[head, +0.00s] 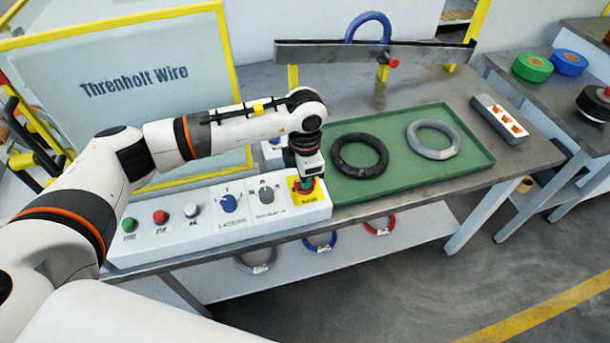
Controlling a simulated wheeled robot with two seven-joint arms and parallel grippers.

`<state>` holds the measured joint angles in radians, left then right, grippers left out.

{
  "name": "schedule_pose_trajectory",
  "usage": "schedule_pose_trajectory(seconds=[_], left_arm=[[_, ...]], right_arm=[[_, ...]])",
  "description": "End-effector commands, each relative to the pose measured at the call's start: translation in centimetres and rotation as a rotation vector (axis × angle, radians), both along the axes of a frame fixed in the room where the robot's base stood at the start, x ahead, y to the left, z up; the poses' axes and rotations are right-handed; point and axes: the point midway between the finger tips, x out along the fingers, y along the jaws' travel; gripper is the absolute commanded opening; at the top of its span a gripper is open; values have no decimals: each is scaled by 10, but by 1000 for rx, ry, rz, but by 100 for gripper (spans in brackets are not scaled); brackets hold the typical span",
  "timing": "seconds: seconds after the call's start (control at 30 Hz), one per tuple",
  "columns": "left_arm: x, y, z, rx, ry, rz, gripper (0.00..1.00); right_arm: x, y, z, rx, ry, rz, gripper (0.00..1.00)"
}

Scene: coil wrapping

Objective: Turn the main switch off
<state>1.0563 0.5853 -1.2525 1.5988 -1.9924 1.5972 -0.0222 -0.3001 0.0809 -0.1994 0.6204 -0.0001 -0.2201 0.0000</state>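A white control panel (185,232) lies along the front edge of the table. At its right end is a yellow plate (312,198) with a red switch (301,187) on it, which looks like the main switch. My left gripper (306,180) points down right over this switch, at or touching its knob. The fingers largely hide the knob, so its turned position and whether the fingers are closed on it cannot be told. My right gripper is not in view.
Left on the panel are a green button (129,224), a red button (161,216), a white button (191,209) and a blue knob (228,203) marked LAYERS.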

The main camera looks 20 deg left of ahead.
Motion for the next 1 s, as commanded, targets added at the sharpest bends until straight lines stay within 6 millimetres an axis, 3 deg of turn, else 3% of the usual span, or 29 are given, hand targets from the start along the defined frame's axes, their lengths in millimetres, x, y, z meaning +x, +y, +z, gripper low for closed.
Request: schedule_pose_trajectory(seconds=[0.03, 0.13, 0.53, 1.0], left_arm=[[1, 1, 2, 0, -4, 4, 18], [1, 1, 1, 0, -3, 3, 34], [1, 0, 9, 0, -4, 1, 34], [1, 1, 99, 0, -6, 1, 34]], right_arm=[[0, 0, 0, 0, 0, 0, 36], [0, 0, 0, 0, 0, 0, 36], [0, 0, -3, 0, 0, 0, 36], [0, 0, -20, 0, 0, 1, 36]])
